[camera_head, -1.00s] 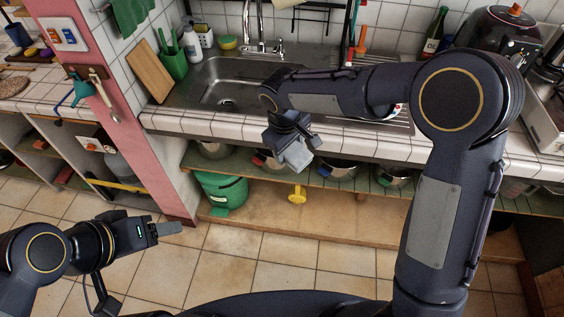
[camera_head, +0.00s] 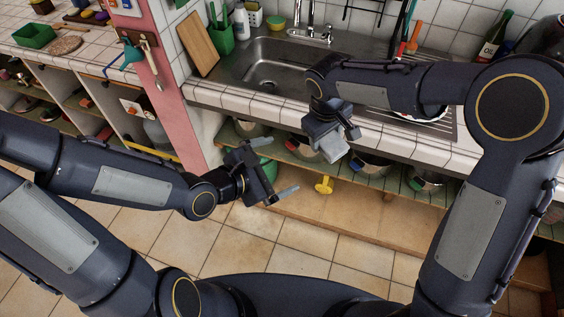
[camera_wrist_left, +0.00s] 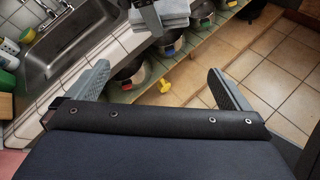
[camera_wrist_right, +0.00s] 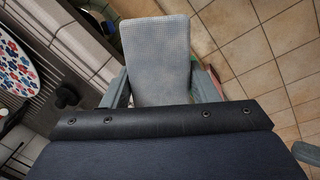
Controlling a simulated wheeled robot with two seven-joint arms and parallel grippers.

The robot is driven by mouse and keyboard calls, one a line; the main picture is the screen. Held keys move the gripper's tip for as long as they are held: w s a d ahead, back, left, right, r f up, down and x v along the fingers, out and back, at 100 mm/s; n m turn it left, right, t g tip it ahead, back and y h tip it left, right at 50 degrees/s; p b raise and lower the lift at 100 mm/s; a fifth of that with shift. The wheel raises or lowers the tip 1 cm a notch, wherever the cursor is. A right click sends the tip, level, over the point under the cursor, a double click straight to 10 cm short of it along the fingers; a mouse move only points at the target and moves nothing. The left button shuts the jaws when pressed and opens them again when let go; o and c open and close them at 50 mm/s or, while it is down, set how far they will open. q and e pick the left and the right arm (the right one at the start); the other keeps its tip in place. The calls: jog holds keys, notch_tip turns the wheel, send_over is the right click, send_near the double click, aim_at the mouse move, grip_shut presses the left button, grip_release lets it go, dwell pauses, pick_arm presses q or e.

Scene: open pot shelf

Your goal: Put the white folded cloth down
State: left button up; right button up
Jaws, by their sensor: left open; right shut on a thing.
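The white folded cloth (camera_head: 335,149) is in the jaws of my right gripper (camera_head: 327,134), in front of the counter edge and above the lower shelf. In the right wrist view the cloth (camera_wrist_right: 156,62) is a pale waffle-textured pad between the two fingers. It also shows at the top of the left wrist view (camera_wrist_left: 166,14). My left gripper (camera_head: 268,172) is open and empty, left of the cloth and lower in the head view. Its fingers stand wide apart in the left wrist view (camera_wrist_left: 162,85).
The tiled counter (camera_head: 245,102) has a steel sink (camera_head: 277,66) and a drainer with a patterned plate. Below, the green shelf (camera_head: 300,148) holds several pots (camera_head: 371,163). A green bottle (camera_head: 494,40) stands at the back right.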

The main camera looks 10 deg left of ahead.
aim_at(321, 151)
jog(key=shift+a, duration=0.1)
jog(key=shift+s+a, duration=0.1)
jog(key=shift+a, duration=0.1)
pick_arm(q)
jog(key=shift+n+h, duration=0.6)
jog(key=shift+n, duration=0.3)
jog(key=x, duration=0.8)
jog(key=d+r+x, duration=0.1)
jog(key=x, duration=0.3)
jog(key=shift+d+f, duration=0.1)
jog(key=shift+d, duration=0.2)
pick_arm(e)
jog(key=shift+r, duration=0.1)
